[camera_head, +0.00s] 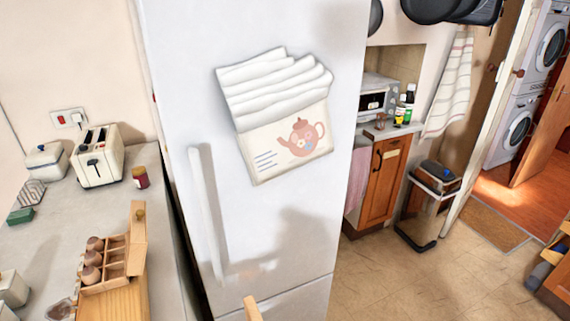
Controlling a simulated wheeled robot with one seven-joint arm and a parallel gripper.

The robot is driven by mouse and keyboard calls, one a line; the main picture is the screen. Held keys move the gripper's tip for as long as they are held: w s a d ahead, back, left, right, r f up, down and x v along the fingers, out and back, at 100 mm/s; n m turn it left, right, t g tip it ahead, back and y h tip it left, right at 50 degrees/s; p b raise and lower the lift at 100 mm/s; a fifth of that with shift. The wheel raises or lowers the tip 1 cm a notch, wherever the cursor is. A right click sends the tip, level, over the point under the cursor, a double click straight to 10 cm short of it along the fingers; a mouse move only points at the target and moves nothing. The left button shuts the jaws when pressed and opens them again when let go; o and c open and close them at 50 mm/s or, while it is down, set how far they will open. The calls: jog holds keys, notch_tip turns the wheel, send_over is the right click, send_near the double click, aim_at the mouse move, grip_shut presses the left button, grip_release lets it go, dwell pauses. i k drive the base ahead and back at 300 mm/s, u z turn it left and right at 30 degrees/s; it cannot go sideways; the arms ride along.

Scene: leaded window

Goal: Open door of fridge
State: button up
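The white fridge (270,30) stands upright in the middle of the view. Its tall upper door (180,100) looks shut. A long white vertical handle (208,212) runs along the left side of this door. A seam near the bottom of the view separates the upper door from a lower panel (300,300). A holder with a teapot picture (290,145) and folded white cloths is on the door front. Soft shadows fall on the door right of the handle. My gripper is not in view.
A counter (50,235) left of the fridge holds a toaster (97,157), a red jar (140,177) and a wooden egg holder (115,255). A wooden piece (252,308) juts up before the fridge. Open floor (400,280) lies right, with a bin (428,205) beyond.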

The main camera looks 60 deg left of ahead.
aim_at(280, 234)
jog(key=i, duration=1.75)
jog(key=u, duration=4.5)
